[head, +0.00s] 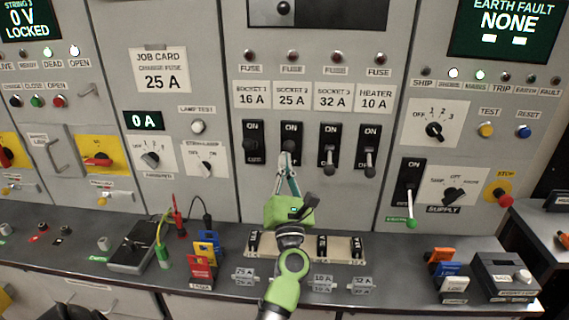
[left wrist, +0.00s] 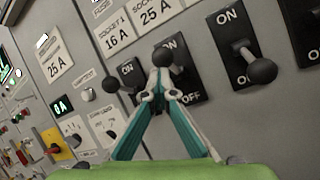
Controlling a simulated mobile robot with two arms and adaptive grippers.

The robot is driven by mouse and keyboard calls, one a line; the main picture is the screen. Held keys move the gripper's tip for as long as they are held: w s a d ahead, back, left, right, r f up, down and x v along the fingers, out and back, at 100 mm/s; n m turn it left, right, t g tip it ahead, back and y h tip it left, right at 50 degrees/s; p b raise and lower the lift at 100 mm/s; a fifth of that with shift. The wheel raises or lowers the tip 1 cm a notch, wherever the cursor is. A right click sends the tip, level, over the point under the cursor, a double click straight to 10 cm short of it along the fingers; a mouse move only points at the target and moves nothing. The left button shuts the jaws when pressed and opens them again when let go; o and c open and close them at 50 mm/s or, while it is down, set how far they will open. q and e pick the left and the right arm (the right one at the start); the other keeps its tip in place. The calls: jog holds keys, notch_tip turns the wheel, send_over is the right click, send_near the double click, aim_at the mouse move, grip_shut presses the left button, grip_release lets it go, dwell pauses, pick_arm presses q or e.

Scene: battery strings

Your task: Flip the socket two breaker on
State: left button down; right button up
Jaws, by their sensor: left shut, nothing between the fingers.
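The socket two breaker (head: 291,133) is a black plate under the 25 A label. Its round black knob shows in the left wrist view (left wrist: 162,57), just above my fingertips. The knob sits higher than those of socket three and heater; I cannot tell whether it is fully on. My left gripper (head: 287,158) is in front of this breaker, shut and empty, with its fingertips (left wrist: 160,86) close under the knob. Whether they touch is unclear. The gripper hides the plate's lower part in the head view. My right gripper is not in view.
Socket one's breaker (head: 253,136) is close on the left. Socket three (head: 329,137) and heater (head: 369,137) breakers are on the right, levers down. Below, a shelf holds a pale rack (head: 341,245) and several grey tags. A green-tipped supply lever (head: 411,222) stands farther right.

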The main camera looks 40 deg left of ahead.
pick_arm(q)
jog(key=shift+s+r, duration=0.15)
jog(key=shift+r, duration=1.3)
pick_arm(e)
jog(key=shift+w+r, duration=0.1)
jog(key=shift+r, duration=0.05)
pick_arm(q)
jog(key=shift+d+f, duration=0.1)
jog(key=shift+f, duration=0.15)
jog(key=f+v, duration=0.2)
jog(key=v, duration=1)
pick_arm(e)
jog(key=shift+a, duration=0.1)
pick_arm(q)
jog(key=shift+f, duration=0.2)
